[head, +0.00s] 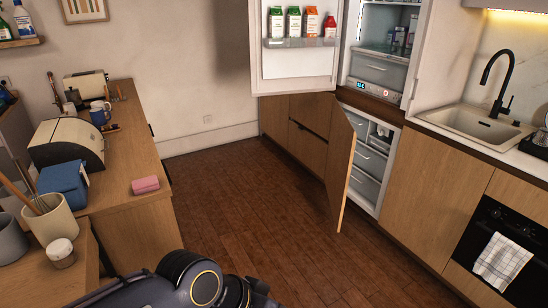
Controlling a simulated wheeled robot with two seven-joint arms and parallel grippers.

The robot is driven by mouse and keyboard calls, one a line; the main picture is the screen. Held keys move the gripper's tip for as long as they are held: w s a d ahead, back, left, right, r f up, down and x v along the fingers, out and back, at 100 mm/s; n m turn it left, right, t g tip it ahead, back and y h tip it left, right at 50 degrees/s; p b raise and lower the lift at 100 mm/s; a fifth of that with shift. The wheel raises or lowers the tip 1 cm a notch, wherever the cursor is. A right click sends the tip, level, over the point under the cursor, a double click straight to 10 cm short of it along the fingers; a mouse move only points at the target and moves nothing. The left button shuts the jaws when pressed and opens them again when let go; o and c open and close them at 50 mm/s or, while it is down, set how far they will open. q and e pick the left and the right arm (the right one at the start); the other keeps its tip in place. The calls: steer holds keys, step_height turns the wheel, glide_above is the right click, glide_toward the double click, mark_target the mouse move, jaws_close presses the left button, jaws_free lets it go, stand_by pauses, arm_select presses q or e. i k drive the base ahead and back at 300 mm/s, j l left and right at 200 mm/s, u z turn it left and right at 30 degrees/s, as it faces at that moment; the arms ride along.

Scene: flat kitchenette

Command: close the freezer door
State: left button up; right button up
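The freezer door (341,165) is a wood-faced panel below the fridge. It stands open, swung out from the left side of the freezer compartment into the room. The open freezer (368,163) shows white drawers inside, partly hidden behind the door. Part of my arm shows at the bottom edge, left of centre, well apart from the door. Neither of my grippers is in view.
The fridge door (296,60) above is also open, with several cartons and bottles on its shelf. A wooden counter (125,160) with a bread box (66,145) runs along the left. The brown floor (250,200) between is clear. The sink (475,125) and oven (500,245) are right.

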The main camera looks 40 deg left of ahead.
mark_target(342, 136)
steer(key=u, duration=0.8)
steer(key=i+u, duration=0.15)
steer(key=i, duration=0.4)
steer(key=i+u, duration=0.15)
steer(key=i, duration=0.45)
steer(key=i+l+u, duration=0.1)
steer(key=i, duration=0.45)
steer(key=i+l+u, duration=0.15)
steer(key=i, duration=0.45)
steer(key=i+l+u, duration=0.15)
steer(key=i, duration=0.4)
steer(key=l, duration=0.1)
